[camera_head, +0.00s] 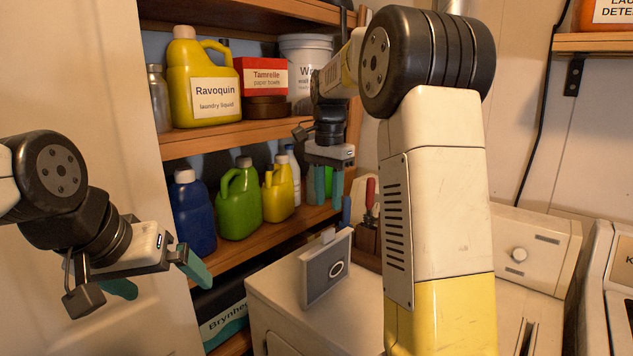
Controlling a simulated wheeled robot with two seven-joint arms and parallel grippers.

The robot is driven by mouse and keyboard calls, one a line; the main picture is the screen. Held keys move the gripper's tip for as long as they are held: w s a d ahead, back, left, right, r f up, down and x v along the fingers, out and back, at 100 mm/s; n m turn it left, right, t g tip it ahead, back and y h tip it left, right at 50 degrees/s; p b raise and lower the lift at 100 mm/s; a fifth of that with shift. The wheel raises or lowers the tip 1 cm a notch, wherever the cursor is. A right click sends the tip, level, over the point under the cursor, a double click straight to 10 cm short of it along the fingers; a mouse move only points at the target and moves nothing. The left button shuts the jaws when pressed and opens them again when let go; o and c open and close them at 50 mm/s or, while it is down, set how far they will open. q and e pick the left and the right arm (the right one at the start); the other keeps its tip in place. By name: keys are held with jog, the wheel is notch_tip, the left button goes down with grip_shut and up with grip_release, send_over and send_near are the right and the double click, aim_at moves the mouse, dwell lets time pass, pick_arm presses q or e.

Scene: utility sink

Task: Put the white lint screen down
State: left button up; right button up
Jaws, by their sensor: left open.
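The lint screen (318,286), a white frame around a grey panel with a dark-edged ring, stands upright and slightly tilted on the white machine top (277,277). A small tab shows at its top edge. My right gripper (327,188) points down above and behind the screen, in front of the shelf. Its teal fingers stand apart with nothing seen between them but the background, and they do not touch the screen. My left gripper (158,277) is open and empty at the left, well away from the screen.
Shelves hold a yellow laundry jug (200,60), a red paper towel box (263,77), a white bucket (306,52) and blue, green and yellow bottles (239,203). A wooden block with red-handled tools (369,222) stands behind the screen. My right arm covers much of the machine top.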

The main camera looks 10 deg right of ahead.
jog(key=s+r+n+t+y, duration=0.1)
jog(key=s+r+n+t, duration=0.15)
jog(key=s, duration=0.35)
jog(key=s+r+n+t+y, duration=0.1)
jog(key=s+r+n, duration=0.15)
jog(key=s, duration=0.45)
jog(key=s+a+f+n+t, duration=0.2)
jog(key=s+f+n, duration=0.4)
jog(key=s, duration=0.5)
jog(key=shift+s+f+t, duration=0.15)
jog(key=shift+f+t, duration=0.2)
jog(key=shift+f, duration=0.2)
